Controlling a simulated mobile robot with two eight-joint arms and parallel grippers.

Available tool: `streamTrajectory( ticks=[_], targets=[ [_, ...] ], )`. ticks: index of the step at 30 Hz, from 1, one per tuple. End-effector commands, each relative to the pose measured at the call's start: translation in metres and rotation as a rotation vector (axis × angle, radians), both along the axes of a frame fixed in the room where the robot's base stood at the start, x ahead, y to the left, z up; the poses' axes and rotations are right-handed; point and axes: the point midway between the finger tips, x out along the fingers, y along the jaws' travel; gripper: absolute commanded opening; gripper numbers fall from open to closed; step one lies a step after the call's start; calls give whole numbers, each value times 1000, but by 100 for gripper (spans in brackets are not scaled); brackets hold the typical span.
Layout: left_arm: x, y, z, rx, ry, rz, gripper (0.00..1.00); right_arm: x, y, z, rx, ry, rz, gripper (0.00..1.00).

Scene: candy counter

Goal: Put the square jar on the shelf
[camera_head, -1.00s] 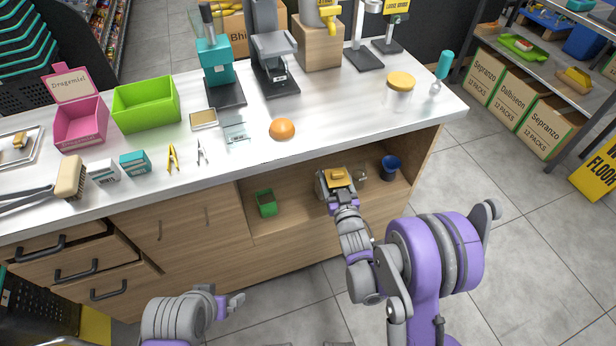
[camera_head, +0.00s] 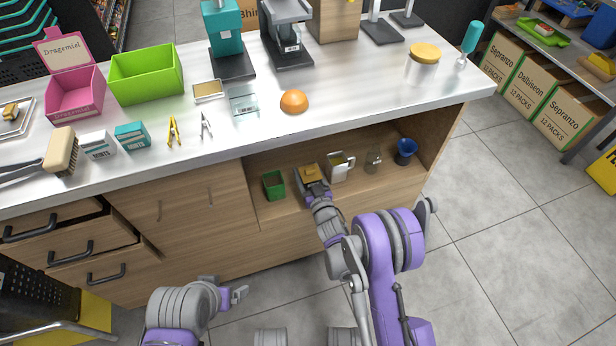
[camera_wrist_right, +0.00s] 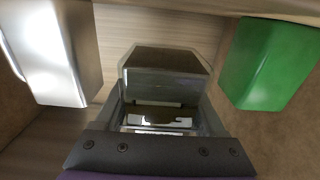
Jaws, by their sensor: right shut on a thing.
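The square jar (camera_head: 311,172) has a tan lid and is in the shelf opening under the counter. My right gripper (camera_head: 308,184) is shut on it, between a green box on its left and a metal mug on its right. In the right wrist view, the jar (camera_wrist_right: 165,75) appears as a dark block between the fingers of my right gripper (camera_wrist_right: 162,110). I cannot tell whether its base touches the shelf (camera_head: 275,213). My left gripper (camera_head: 238,293) is low in front of the drawers, away from the jar; its opening is unclear.
The green box (camera_head: 274,185) and the metal mug (camera_head: 338,169) flank the jar closely. A small glass jar (camera_head: 373,160) and a blue cup (camera_head: 405,151) stand farther right on the shelf. The counter edge (camera_head: 300,137) overhangs the opening. Open drawers (camera_head: 60,240) jut out at left.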

Motion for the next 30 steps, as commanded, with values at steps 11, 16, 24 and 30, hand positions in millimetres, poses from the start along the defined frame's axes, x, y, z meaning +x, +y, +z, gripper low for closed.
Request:
streamTrajectory(
  ticks=[11, 16, 24, 30],
  targets=[
    [1, 0, -7, 0, 2, 0, 96, 0, 0, -29, 0, 0, 0, 13],
    [1, 0, -11, 0, 3, 0, 96, 0, 0, -32, 0, 0, 0, 13],
    [1, 0, -11, 0, 3, 0, 96, 0, 0, -32, 0, 0, 0, 100],
    [1, 0, -11, 0, 3, 0, 96, 0, 0, -31, 0, 0, 0, 100]
  ],
)
